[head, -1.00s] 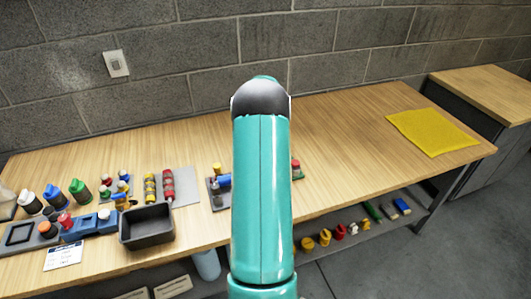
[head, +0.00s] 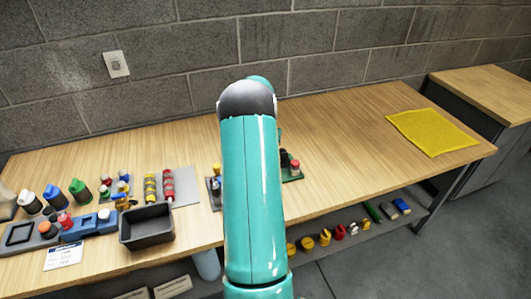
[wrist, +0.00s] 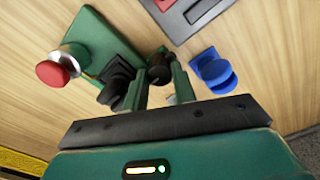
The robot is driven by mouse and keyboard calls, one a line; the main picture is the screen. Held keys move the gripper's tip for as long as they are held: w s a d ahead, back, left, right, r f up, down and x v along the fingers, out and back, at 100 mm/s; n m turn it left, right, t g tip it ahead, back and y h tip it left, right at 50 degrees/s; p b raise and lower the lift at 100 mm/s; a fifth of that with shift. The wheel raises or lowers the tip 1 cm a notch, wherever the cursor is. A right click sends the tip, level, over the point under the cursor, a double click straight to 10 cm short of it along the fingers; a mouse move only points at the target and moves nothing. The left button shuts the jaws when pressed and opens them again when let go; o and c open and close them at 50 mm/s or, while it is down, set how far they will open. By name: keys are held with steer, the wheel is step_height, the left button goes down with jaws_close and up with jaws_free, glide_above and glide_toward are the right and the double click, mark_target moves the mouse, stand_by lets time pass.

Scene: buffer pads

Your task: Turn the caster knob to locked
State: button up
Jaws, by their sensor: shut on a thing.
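In the wrist view, a dark round knob (wrist: 158,62), which I take to be the caster knob, sits between the green fingertips of my gripper (wrist: 158,78). My gripper is shut on it. The fingers partly cover the knob, and I cannot read its locked or unlocked mark. A black lever-like piece (wrist: 117,80) is just left of the fingers. In the head view my own arm hides the gripper and the knob.
A green plate (wrist: 95,42) bears a red button (wrist: 50,73) left of the fingers; a blue knob (wrist: 215,72) is close on their right. In the head view, a black bin (head: 147,227) and a yellow mat (head: 432,132) lie on the bench.

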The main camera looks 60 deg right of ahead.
steer(key=o, duration=1)
steer(key=shift+r, duration=0.1)
step_height(320, 180, up, 14)
stand_by(0.4)
